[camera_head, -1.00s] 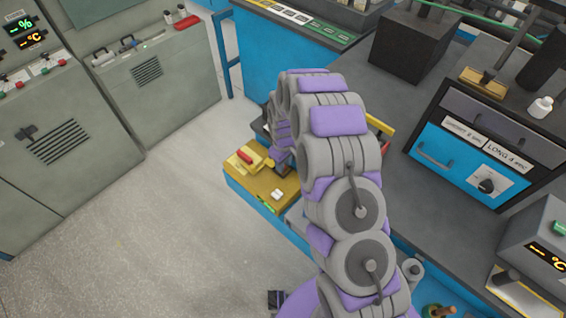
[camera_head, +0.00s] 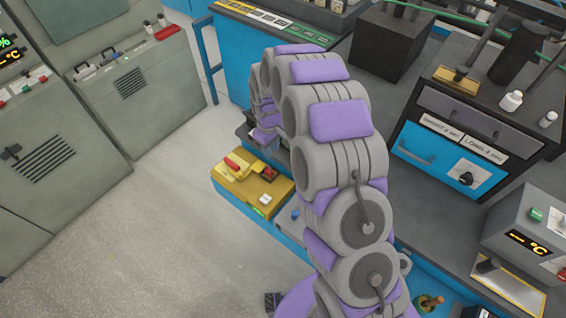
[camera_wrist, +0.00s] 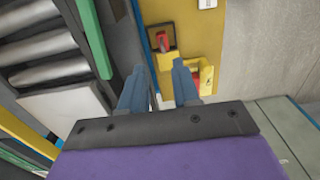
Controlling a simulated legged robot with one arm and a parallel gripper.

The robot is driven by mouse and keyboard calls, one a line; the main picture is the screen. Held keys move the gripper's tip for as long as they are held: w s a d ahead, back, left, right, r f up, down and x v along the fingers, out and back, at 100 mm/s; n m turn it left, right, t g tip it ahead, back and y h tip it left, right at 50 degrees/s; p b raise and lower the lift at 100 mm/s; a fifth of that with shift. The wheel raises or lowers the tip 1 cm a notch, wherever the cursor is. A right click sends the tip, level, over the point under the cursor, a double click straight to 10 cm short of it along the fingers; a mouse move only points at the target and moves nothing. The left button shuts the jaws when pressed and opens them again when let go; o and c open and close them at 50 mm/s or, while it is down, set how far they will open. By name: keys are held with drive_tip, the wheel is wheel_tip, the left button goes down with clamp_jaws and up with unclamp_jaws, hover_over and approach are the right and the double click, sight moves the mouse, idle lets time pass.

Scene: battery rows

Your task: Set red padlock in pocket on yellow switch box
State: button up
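The yellow switch box (camera_head: 228,189) sits low beside the bench; its yellow top also shows in the wrist view (camera_wrist: 198,38). A red piece that looks like the red padlock (camera_wrist: 163,40) lies in the dark-framed pocket (camera_wrist: 174,54) on the box's top. In the head view the pocket (camera_head: 269,174) shows dark with some red in it. A yellow raised part with a red handle (camera_head: 233,162) is beside it. My gripper (camera_wrist: 159,70) is open and empty, its fingers apart just short of the pocket. In the head view my arm mostly hides it.
Grey cabinets (camera_head: 60,150) stand at the left, with clear floor (camera_head: 140,230) between them and the box. The dark bench (camera_head: 420,225) at the right carries a blue-fronted instrument (camera_head: 440,165) and a dark block (camera_head: 392,45). A white button (camera_head: 265,199) is on the box's top.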

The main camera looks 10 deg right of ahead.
drive_tip(key=s+d+r+m, duration=0.2)
drive_tip(key=s+d+r, duration=0.1)
drive_tip(key=s+r, duration=0.55)
drive_tip(key=s+d+r+m, duration=0.2)
drive_tip(key=s+d+r, duration=0.2)
drive_tip(key=s+r, duration=0.45)
drive_tip(key=s+d+r+m+g, duration=0.1)
drive_tip(key=s+d+r+m, duration=0.1)
drive_tip(key=s, duration=0.9)
drive_tip(key=s+d+r+m, duration=0.2)
drive_tip(key=s+m, duration=0.1)
drive_tip(key=s, duration=0.9)
drive_tip(key=shift+d+r+g, duration=0.15)
drive_tip(key=shift+r+g, duration=0.25)
drive_tip(key=shift+d, duration=0.1)
